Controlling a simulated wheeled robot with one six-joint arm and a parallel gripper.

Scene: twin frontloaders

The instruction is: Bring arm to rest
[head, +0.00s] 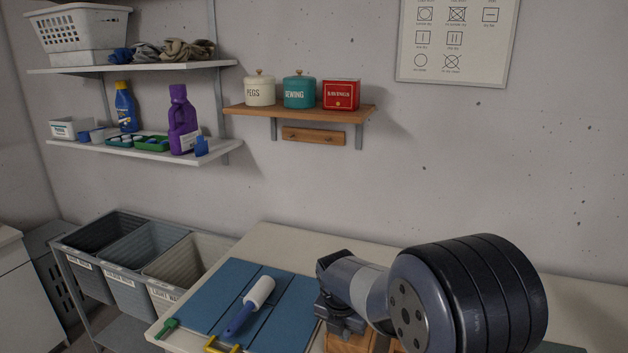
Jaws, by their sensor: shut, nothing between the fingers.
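My arm reaches in at the lower right, its large dark joint nearest the camera. My gripper (341,318) is the dark block at the arm's far end, over the right edge of the blue folding board. It is shut and holds nothing. Its fingertips are hard to make out from this angle. A wooden object (350,344) shows just below it, partly hidden by my arm; I cannot tell whether they touch.
The pale table (290,240) bears the blue board (205,295) with a lint roller (250,305), a green brush (166,328) and a yellow-handled item (221,345). Laundry bins (140,255) stand left. A wooden shelf (300,112) holds three tins. White shelves (140,150) hang left.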

